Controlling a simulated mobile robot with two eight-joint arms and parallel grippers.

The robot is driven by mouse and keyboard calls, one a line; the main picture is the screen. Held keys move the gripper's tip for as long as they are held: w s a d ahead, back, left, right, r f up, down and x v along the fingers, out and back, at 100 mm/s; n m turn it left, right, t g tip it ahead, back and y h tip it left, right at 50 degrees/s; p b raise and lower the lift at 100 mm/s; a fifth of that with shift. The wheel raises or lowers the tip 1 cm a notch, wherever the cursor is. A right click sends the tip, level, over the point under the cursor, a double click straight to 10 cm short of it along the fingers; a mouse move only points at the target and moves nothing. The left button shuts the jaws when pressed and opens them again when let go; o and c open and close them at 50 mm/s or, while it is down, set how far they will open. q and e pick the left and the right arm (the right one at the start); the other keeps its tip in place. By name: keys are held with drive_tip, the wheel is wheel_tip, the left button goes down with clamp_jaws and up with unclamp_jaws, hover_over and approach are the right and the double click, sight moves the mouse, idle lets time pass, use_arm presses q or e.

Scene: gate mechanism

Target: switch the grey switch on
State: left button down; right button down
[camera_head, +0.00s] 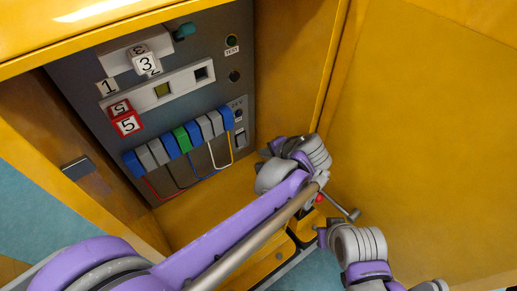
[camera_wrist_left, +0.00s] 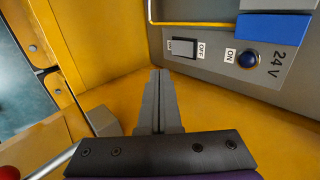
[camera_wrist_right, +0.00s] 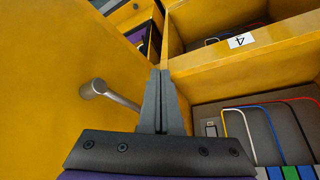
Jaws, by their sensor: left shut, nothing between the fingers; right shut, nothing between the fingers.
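A dark blue round light or button (camera_wrist_left: 249,59) sits by the ON label. In the head view the switch (camera_head: 240,138) is at the panel's lower right, under the 24V marking. My left gripper (camera_wrist_left: 160,75) is shut and empty, its tips just below the switch in the left wrist view and apart from it. My right gripper (camera_wrist_right: 160,75) is shut and empty near the yellow cabinet's edge. The switch also shows in the right wrist view (camera_wrist_right: 211,130).
The panel sits inside a yellow cabinet with an open door (camera_head: 430,120). A metal handle (camera_wrist_right: 95,88) sticks out from a yellow surface. Coloured terminal blocks (camera_head: 181,138) with looped wires lie left of the switch. Numbered cubes (camera_head: 127,123) sit on the panel further left.

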sight(242, 145)
use_arm(q)
drive_tip(key=x, duration=0.4)
drive_tip(key=w+r+x, duration=0.1)
drive_tip(key=x, duration=0.2)
drive_tip(key=a+x, duration=0.1)
drive_tip(key=x, duration=0.3)
drive_tip(key=shift+w+a+r, duration=0.1)
drive_tip(key=shift+w+a, duration=0.05)
drive_tip(key=shift+w, duration=0.25)
drive_tip(key=shift+w+a, duration=0.1)
drive_tip(key=shift+w, duration=0.05)
